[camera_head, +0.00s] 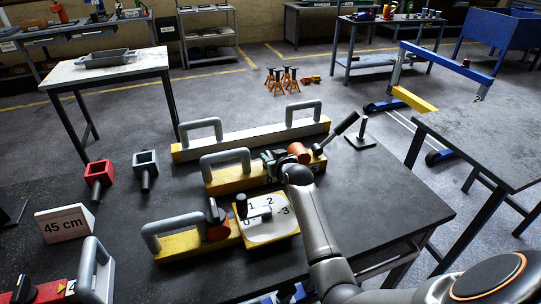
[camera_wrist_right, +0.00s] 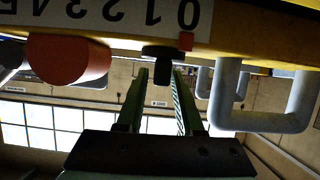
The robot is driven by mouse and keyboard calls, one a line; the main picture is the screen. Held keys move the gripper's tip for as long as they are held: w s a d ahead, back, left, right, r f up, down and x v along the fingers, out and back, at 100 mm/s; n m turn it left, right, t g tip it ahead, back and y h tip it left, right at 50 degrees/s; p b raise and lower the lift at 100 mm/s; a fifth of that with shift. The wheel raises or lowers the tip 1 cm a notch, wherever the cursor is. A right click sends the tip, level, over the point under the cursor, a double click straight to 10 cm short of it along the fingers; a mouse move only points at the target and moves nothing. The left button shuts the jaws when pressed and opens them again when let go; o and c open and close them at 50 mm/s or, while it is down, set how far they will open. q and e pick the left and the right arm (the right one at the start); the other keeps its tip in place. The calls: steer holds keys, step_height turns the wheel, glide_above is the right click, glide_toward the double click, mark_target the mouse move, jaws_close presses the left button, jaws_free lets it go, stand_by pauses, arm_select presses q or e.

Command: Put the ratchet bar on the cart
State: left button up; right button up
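A yellow bar with a grey loop handle (camera_head: 225,166) lies on the dark bench, with an orange cylinder (camera_head: 299,152) near its right end; I take it to be the ratchet bar, though I cannot be sure. My right gripper (camera_head: 272,160) is at this bar, its wrist hiding part of it. In the wrist view a number scale (camera_wrist_right: 130,12), a red cylinder (camera_wrist_right: 68,60) and a grey handle (camera_wrist_right: 275,100) show. The open fingers (camera_wrist_right: 161,78) stand either side of a small black knob (camera_wrist_right: 163,60), with gaps visible. My left gripper is not in view. I cannot tell which thing is the cart.
A longer yellow-and-grey bar (camera_head: 250,137) lies behind, and another yellow bar (camera_head: 190,243) beside a numbered plate (camera_head: 268,228) in front. Red (camera_head: 98,175) and grey (camera_head: 146,165) sockets and a 45 cm sign (camera_head: 66,224) stand left. A dark table (camera_head: 490,140) is at right.

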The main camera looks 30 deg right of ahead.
steer(key=shift+o, duration=0.9)
steer(key=p+v, duration=0.1)
steer(key=v, duration=1.1)
steer(key=shift+s+f, duration=0.1)
